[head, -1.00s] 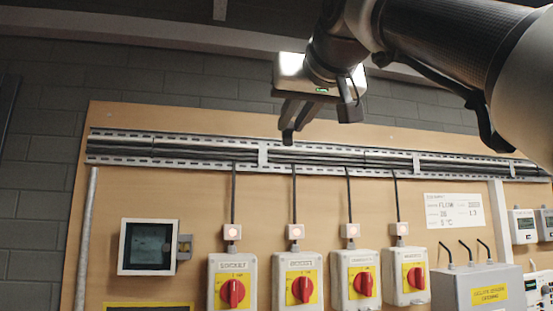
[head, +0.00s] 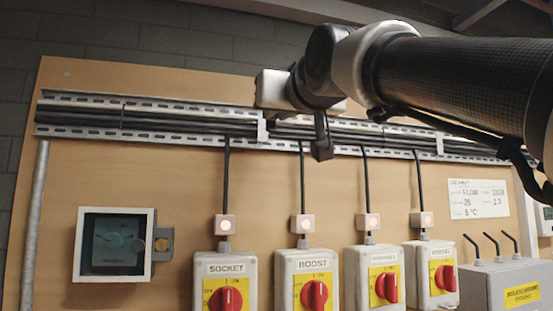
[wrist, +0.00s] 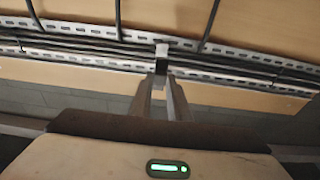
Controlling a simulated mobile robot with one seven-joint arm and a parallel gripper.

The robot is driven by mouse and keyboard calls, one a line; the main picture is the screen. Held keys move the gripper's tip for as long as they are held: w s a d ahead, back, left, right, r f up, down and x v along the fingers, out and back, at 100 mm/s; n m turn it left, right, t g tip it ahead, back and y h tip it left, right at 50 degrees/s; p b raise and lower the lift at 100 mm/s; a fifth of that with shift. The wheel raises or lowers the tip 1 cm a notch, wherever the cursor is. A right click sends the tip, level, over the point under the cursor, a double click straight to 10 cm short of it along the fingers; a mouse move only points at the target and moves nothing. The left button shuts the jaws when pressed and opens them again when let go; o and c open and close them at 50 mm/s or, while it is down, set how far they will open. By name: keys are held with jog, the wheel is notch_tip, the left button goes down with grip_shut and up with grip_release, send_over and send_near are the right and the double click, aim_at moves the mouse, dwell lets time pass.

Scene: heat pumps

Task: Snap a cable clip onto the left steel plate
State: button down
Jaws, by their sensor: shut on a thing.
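The left steel plate (head: 262,130) is a pale upright strip across the cable tray on the wooden board. It also shows in the wrist view (wrist: 161,50), straight ahead of the fingertips. My gripper (head: 321,146) points at the tray, its fingers appearing right of the plate in the head view. In the wrist view my gripper (wrist: 161,78) has its two fingers close together on a small dark cable clip (wrist: 161,68). The clip lines up with the plate's edge; I cannot tell whether it touches. In the head view the clip is hidden.
The slotted cable tray (head: 80,131) carries black cables along the board. A second steel plate (head: 440,144) is farther right. Below hang cables with lit boxes (head: 226,224), red-knob switches (head: 227,298) and a meter (head: 115,245).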

aim_at(272, 121)
jog(key=x, duration=0.2)
jog(key=p+x, duration=0.1)
jog(key=shift+w+f, duration=0.2)
jog(key=shift+w, duration=0.05)
jog(key=shift+p+x, duration=0.3)
jog(key=shift+x, duration=0.6)
jog(key=shift+f, duration=0.15)
jog(key=shift+f, duration=0.15)
jog(key=shift+w+a, duration=0.25)
jog(key=shift+w, duration=0.4)
dwell(1.2)
jog(key=c, duration=2.1)
grip_release()
jog(key=o, duration=0.3)
jog(key=shift+w, duration=0.15)
jog(key=shift+o, duration=0.2)
